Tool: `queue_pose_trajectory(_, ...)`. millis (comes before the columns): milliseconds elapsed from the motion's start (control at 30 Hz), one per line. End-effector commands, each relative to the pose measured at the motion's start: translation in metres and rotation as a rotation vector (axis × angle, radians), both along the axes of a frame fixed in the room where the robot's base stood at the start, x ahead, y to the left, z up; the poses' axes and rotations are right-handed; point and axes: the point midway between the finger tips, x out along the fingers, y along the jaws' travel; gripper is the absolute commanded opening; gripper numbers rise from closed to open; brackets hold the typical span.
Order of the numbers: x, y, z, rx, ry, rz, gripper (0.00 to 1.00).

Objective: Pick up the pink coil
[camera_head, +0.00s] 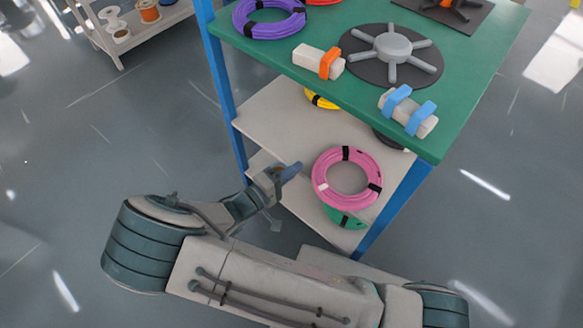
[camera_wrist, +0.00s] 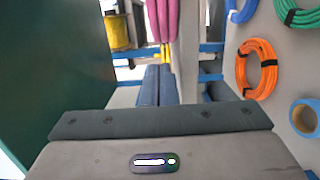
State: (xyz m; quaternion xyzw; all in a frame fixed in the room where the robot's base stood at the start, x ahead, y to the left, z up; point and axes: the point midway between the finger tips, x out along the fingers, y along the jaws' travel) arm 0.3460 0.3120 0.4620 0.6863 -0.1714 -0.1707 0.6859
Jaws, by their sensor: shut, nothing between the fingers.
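The pink coil (camera_head: 330,156) lies on the middle shelf of the workbench near its front edge, with black ties around it. Part of it also shows at the top middle of the wrist view (camera_wrist: 161,22). My gripper (camera_head: 293,171) is shut and empty at the shelf's edge, a little left of the coil and apart from it. In the wrist view its closed blue fingers (camera_wrist: 158,82) point toward the coil. The coil's far part is out of frame there.
The green bench top (camera_head: 460,85) overhangs the shelf (camera_head: 280,120). A yellow coil (camera_head: 320,100) lies deeper in, and a green coil (camera_head: 345,217) sits below. A blue post (camera_head: 393,208) stands right of the pink coil. The wrist view shows an orange coil (camera_wrist: 270,72).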

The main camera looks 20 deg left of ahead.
Motion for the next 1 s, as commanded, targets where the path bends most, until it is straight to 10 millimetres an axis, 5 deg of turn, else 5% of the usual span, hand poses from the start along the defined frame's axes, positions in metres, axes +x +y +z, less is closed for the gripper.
queue_pose_trajectory(400, 0.054, -0.029, -0.001, 0.000, 0.000, 0.000, 0.00)
queue_pose_trajectory(1000, 0.047, -0.036, 0.003, -0.002, 0.002, 0.003, 0.00)
